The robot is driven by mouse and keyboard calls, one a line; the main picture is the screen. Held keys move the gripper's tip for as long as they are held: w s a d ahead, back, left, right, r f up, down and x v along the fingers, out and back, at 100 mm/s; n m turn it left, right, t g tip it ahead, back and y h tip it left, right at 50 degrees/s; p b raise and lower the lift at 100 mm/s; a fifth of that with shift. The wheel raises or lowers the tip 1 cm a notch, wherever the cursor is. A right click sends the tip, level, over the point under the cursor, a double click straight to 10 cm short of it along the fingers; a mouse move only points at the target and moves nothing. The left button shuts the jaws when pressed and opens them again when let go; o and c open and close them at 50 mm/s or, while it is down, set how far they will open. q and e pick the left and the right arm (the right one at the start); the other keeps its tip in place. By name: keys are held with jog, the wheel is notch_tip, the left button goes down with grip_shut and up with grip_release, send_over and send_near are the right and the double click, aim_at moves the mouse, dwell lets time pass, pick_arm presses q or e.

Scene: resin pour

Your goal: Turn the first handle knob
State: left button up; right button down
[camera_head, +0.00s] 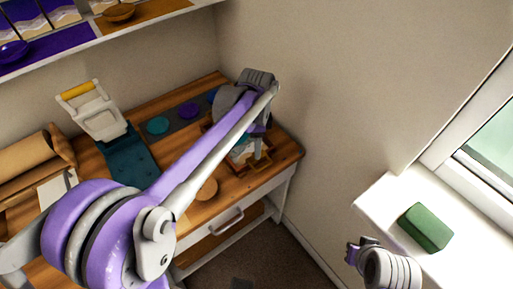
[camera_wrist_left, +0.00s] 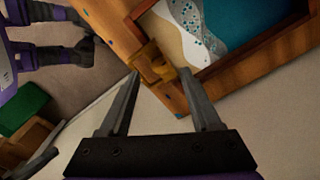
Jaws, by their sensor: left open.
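A wooden tray (camera_wrist_left: 250,57) with a sand, white and blue wave design inside shows at the top of the left wrist view. A brass-yellow handle knob (camera_wrist_left: 156,64) sits on its near side. In the head view the tray (camera_head: 262,167) is at the table's right end, partly hidden by my left arm. My left gripper (camera_wrist_left: 163,85) is open, its two fingers on either side of the knob; I cannot tell whether they touch it. It also shows in the head view (camera_head: 257,150). My right gripper (camera_head: 354,252) is at the lower right, away from the tray; its jaws are unclear.
A green block (camera_head: 426,227) lies on the white windowsill (camera_head: 385,207). A shelf (camera_head: 110,30) runs above. Walls are close behind the tray.

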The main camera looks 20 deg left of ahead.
pick_arm(q)
notch_tip(320, 180, up, 8)
pick_arm(e)
jog(key=shift+r, duration=0.35)
pick_arm(q)
jog(key=shift+f, duration=0.15)
